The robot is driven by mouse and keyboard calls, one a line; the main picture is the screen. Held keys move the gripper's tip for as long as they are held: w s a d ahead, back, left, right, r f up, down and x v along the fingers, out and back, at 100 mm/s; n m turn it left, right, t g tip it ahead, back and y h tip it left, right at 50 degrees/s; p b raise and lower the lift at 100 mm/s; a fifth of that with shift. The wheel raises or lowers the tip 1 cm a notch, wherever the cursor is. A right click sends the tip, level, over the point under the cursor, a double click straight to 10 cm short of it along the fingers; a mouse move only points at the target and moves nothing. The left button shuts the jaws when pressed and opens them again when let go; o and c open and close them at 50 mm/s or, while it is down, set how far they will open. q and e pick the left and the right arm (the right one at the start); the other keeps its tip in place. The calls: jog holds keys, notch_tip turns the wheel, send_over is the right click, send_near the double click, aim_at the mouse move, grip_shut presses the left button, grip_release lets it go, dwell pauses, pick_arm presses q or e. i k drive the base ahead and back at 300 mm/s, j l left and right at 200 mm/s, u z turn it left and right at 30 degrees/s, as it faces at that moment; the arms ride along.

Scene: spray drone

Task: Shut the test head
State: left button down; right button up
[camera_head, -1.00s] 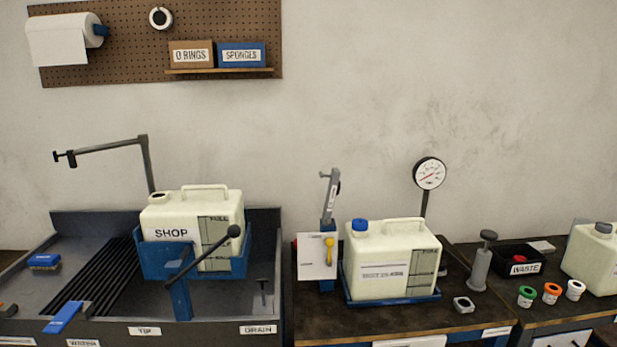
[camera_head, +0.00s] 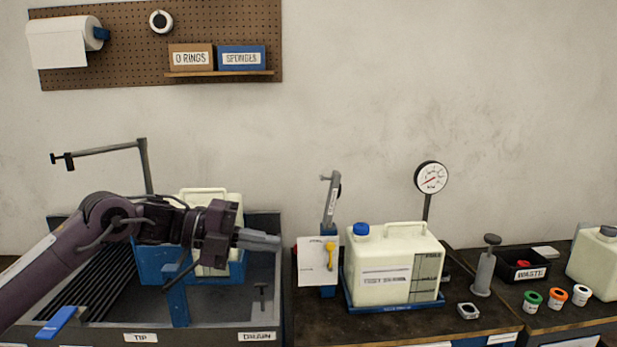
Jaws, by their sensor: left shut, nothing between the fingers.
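The test head (camera_head: 331,200) appears to be the grey labelled arm standing raised on a blue post, left of the test tank. A small yellow lever (camera_head: 330,255) and a white card (camera_head: 312,262) are at its post. The cream test tank (camera_head: 400,262) sits upright in a blue tray (camera_head: 396,306) with a blue cap (camera_head: 361,229) on. My left gripper (camera_head: 272,243) is shut and empty, pointing right, to the left of the post and apart from it in the picture. My right gripper is not in view.
A dial gauge (camera_head: 431,177) stands behind the tank. A grey pump-like cylinder (camera_head: 485,268) and a small grey block (camera_head: 467,311) are right of it. My arm partly hides the shop tank (camera_head: 232,205) in its blue cradle over the sink.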

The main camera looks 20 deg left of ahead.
aim_at(334, 188)
jog(key=i+j, duration=0.45)
jog(key=i, duration=0.2)
jog(key=i+j, duration=0.5)
jog(key=i, duration=0.15)
